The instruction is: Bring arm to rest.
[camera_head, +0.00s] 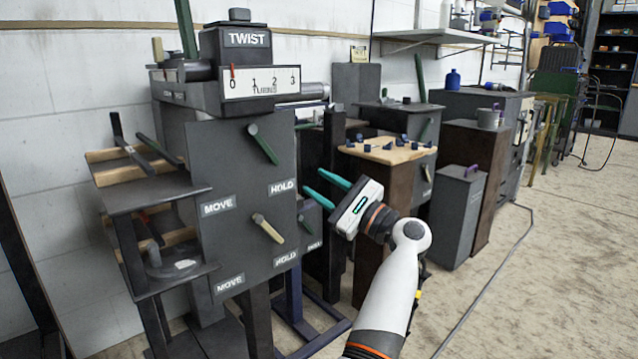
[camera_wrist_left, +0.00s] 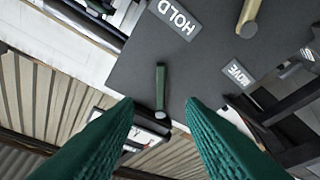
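My left gripper (camera_head: 314,182) is in the head view right of the dark machine (camera_head: 228,245), its two teal fingers pointing toward it. The fingers are spread apart with nothing between them; they also show in the left wrist view (camera_wrist_left: 160,104). The machine's front has a green lever (camera_head: 263,144) and a tan lever (camera_head: 267,228), both tilted, with MOVE and HOLD labels. In the left wrist view the green lever (camera_wrist_left: 160,86) appears beyond the gap between the fingertips, not touched. My right gripper is in neither view.
A TWIST block with a numbered scale (camera_head: 261,82) tops the machine. An open-sided shelf stand (camera_head: 155,197) is at its left. A wooden-topped stand (camera_head: 388,150) with small dark pieces and grey cabinets (camera_head: 456,215) are behind my arm. The floor at right (camera_head: 560,270) is clear.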

